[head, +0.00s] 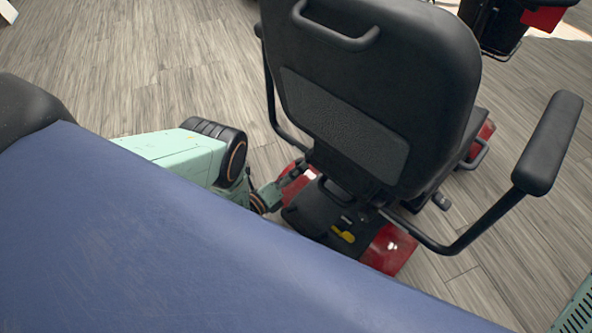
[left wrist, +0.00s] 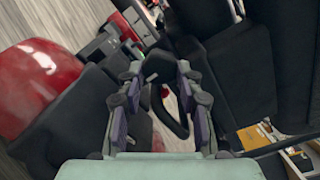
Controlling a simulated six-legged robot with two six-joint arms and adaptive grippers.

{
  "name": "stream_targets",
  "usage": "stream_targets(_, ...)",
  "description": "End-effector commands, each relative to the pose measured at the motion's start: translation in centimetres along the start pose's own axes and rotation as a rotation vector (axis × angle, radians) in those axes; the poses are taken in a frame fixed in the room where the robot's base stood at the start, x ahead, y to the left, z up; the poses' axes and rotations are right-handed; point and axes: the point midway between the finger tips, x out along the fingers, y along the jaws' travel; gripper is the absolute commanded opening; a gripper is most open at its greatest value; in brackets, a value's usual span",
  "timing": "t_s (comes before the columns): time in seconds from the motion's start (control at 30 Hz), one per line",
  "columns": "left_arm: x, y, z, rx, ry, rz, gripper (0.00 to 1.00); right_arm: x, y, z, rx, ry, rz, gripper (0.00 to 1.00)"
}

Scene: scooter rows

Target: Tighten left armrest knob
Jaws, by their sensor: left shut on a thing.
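A red and black scooter stands with its black seat (head: 370,90) back toward me. The left armrest's black tube (head: 271,95) runs down the seat's left side. My left gripper (head: 296,172) reaches in low behind the seat at the foot of this tube. In the left wrist view its fingers (left wrist: 157,72) stand on both sides of a dark knob (left wrist: 158,64) and are shut on it. The knob is hard to make out in the head view. My right gripper is not in view.
The right armrest (head: 550,143) sticks out at the right, with another dark knob (head: 441,201) near its foot. The black rear cover (head: 325,215) and red body (head: 390,248) lie below the seat. Another scooter (head: 505,25) stands at the back. Wooden floor (head: 190,60) is clear at the left.

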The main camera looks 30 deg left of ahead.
Motion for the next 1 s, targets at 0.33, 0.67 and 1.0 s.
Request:
stream_targets(0.33,-0.06,0.09,0.07,0.072,-0.002,0.002,0.04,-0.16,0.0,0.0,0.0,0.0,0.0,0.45)
stream_targets(0.67,-0.05,0.09,0.07,0.076,-0.002,0.002,0.04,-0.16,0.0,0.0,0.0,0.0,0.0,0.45)
stream_targets(1.0,-0.02,0.05,0.04,0.074,-0.001,0.001,0.58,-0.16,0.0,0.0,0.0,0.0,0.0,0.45)
